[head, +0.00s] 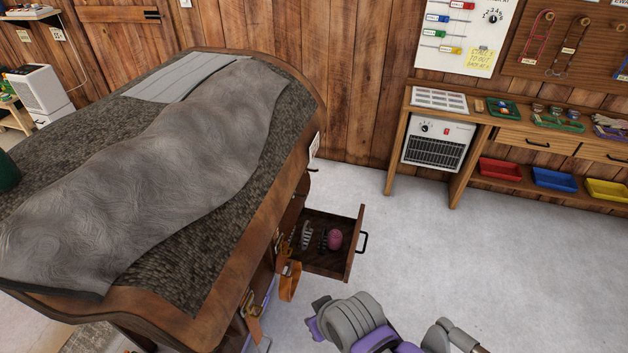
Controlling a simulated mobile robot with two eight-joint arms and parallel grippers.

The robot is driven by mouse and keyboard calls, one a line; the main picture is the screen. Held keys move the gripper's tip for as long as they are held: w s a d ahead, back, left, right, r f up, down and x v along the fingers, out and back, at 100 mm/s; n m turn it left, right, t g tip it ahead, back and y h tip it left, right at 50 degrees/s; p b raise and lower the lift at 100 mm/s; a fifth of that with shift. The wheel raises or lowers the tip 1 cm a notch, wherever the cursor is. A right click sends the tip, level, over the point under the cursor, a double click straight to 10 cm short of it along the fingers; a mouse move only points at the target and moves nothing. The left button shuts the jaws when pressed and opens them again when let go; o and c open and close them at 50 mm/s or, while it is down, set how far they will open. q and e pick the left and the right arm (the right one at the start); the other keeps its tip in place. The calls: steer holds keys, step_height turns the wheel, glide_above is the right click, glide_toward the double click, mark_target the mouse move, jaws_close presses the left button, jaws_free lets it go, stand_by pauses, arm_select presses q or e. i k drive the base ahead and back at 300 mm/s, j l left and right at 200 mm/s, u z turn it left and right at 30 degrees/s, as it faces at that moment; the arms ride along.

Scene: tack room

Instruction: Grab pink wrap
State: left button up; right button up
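A small rounded pink thing, which looks like the pink wrap (335,239), lies in an open wooden drawer (350,252). It is near the drawer's front panel. The drawer sticks out from the side of the large wooden unit and has a dark handle on its front. Part of my own arm, grey and purple, shows at the bottom edge, below and in front of the drawer. Neither gripper's fingers can be seen.
Grey, comb-like and dark items (306,236) lie beside the pink thing. An orange strap (289,282) hangs just below the drawer. A workbench (450,112) with a heater (437,142) stands at the back right. The pale floor (440,240) right of the drawer is clear.

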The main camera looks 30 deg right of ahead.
mark_target(335, 238)
steer(key=k+l+z, duration=0.1)
steer(key=l+z, duration=0.45)
steer(key=z, duration=0.15)
steer(key=k+l+z, duration=0.1)
steer(key=l+z, duration=0.3)
steer(key=i+l+u, duration=0.15)
steer(key=i+u, duration=0.25)
steer(key=i+l+u, duration=0.3)
steer(key=u, duration=0.15)
steer(key=i+l+u, duration=0.25)
steer(key=l+u, duration=0.15)
